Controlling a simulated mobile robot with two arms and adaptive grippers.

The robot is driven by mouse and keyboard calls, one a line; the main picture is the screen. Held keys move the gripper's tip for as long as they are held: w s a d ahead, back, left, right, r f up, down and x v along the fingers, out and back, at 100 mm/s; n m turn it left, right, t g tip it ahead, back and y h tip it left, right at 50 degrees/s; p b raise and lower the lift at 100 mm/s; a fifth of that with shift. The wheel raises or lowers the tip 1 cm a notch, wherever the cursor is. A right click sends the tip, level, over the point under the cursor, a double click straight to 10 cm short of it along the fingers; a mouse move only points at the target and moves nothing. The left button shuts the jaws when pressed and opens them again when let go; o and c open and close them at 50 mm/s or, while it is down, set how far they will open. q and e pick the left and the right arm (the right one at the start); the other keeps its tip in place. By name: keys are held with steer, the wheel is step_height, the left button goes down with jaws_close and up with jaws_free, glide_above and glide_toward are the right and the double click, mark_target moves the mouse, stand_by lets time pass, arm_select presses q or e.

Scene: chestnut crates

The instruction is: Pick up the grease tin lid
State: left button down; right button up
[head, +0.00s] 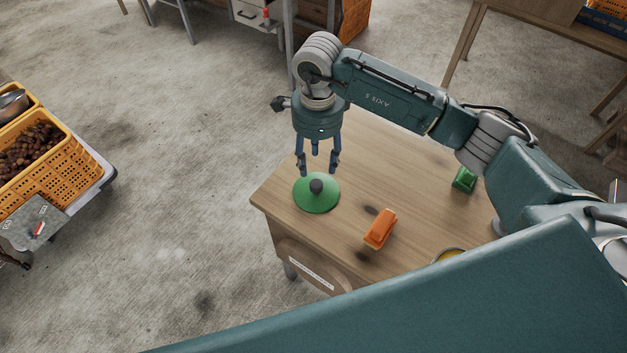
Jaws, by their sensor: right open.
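The grease tin lid is most likely the round green lid (312,197) with a dark knob in its middle. It lies flat near the left corner of the wooden table (340,238). My right gripper (318,172) points down just above and behind the lid, with its fingers apart on either side of the knob. It is open and holds nothing; whether a fingertip touches the lid is hard to tell. A round tin with yellow contents (449,253) shows partly at the table's front edge, mostly hidden by my own body. My left gripper is not in view.
An orange object (381,229) lies right of the lid, and a green object (464,180) lies farther right near my arm. Orange crates (75,165) with chestnuts stand on a cart at the left. The concrete floor between is clear.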

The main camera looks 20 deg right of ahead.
mark_target(316, 183)
steer(key=shift+s+f+p, duration=0.15)
steer(key=shift+s+f, duration=0.05)
steer(key=shift+f, duration=0.4)
steer(key=shift+s+f+p, duration=0.15)
steer(key=shift+s+f, duration=0.05)
steer(key=shift+f, duration=0.4)
steer(key=shift+a+f+p, duration=0.1)
steer(key=shift+f+p, duration=0.2)
steer(key=shift+f, duration=0.05)
steer(key=f, duration=0.1)
steer(key=f+p, duration=0.1)
steer(key=f, duration=0.1)
steer(key=f+p, duration=0.1)
steer(key=shift+s+a+f, duration=0.1)
steer(key=shift+s+f, duration=0.1)
steer(key=shift+s, duration=0.05)
steer(key=shift+f, duration=0.15)
steer(key=shift+w, duration=0.1)
steer(key=c, duration=0.8)
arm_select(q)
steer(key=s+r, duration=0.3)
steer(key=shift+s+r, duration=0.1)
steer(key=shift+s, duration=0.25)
arm_select(e)
jaws_close()
